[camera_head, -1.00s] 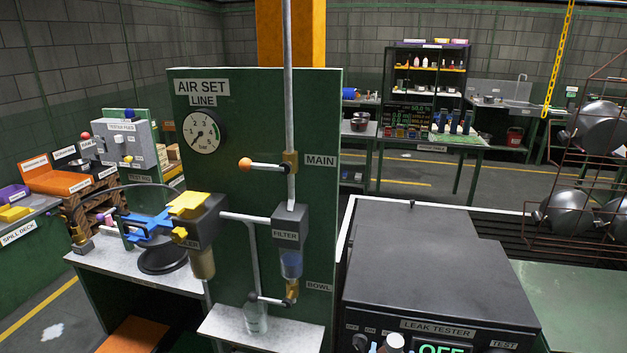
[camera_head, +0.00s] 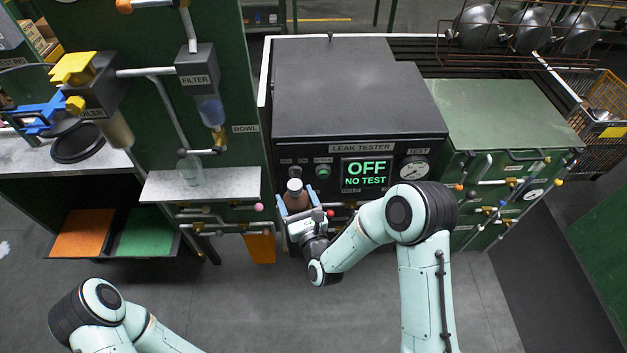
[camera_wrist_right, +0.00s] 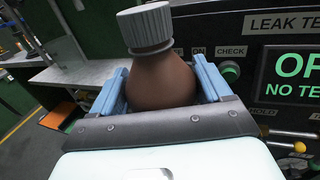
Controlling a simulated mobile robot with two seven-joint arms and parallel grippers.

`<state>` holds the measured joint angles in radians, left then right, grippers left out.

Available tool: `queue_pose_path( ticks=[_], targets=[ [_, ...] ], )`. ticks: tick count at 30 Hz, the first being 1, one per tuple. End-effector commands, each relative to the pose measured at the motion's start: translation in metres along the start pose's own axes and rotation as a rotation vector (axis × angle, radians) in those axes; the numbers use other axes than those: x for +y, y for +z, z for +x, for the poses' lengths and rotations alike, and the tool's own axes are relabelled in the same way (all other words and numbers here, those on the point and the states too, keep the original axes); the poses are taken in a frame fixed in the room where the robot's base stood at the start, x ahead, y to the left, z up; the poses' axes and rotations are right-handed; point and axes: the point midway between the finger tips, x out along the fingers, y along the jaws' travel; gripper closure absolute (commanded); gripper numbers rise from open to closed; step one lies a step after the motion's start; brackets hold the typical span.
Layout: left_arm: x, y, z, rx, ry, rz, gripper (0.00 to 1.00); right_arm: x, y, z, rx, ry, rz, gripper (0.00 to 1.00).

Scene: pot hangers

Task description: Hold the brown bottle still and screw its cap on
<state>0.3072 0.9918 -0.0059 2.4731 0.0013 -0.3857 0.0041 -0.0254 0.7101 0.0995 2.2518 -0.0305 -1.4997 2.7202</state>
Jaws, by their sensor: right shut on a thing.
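The brown bottle (camera_head: 296,200) is in front of the leak tester, with a pale grey cap (camera_head: 294,185) on top. In the right wrist view the bottle (camera_wrist_right: 160,85) stands roughly upright between blue fingers. Its ribbed cap (camera_wrist_right: 146,24) sits on the neck; I cannot tell how tightly. My right gripper (camera_head: 300,214) is shut on the bottle's body; its fingers also show in the wrist view (camera_wrist_right: 162,80). My left arm shows at the lower left of the head view, but its gripper is out of view.
The leak tester (camera_head: 345,95) stands just behind the bottle; its screen (camera_head: 367,174) reads OFF, NO TEST. A small shelf (camera_head: 200,184) with a clear cup (camera_head: 190,170) is to the left. Valve handles and pipes stick out nearby. The floor in front is open.

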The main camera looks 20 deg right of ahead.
Motion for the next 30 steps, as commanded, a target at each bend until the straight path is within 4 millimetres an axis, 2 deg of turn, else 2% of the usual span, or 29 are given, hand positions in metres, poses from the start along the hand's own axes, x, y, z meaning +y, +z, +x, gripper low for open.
queue_pose_path(
  ticks=[3, 9, 14, 22, 23, 24, 26, 30],
  targets=[
    [0.000, 0.000, 0.000, 0.000, 0.000, 0.000, 0.03, 0.023, -0.022, 0.002, 0.001, 0.120, 0.001, 0.77],
    [0.000, 0.000, 0.000, 0.000, 0.000, 0.000, 0.03, 0.052, -0.045, 0.005, -0.002, 0.270, 0.002, 0.77],
    [0.000, 0.000, 0.000, 0.000, 0.000, 0.000, 0.03, 0.061, -0.052, 0.005, -0.002, 0.320, 0.001, 0.77],
    [0.000, 0.000, 0.000, 0.000, 0.000, 0.000, 0.03, 0.062, -0.053, 0.006, -0.004, 0.326, 0.000, 0.77],
    [0.000, 0.000, 0.000, 0.000, 0.000, 0.000, 0.07, 0.062, -0.053, 0.005, -0.002, 0.326, 0.000, 1.00],
    [0.000, 0.000, 0.000, 0.000, 0.000, 0.000, 0.20, 0.062, -0.053, 0.005, -0.002, 0.326, 0.000, 1.00],
    [0.001, -0.004, 0.000, 0.003, 0.001, 0.001, 0.37, 0.062, -0.053, 0.005, -0.002, 0.325, 0.000, 1.00],
    [0.011, -0.030, 0.001, 0.011, 0.006, 0.007, 0.37, 0.062, -0.053, 0.005, -0.003, 0.325, 0.000, 1.00]
  ],
)
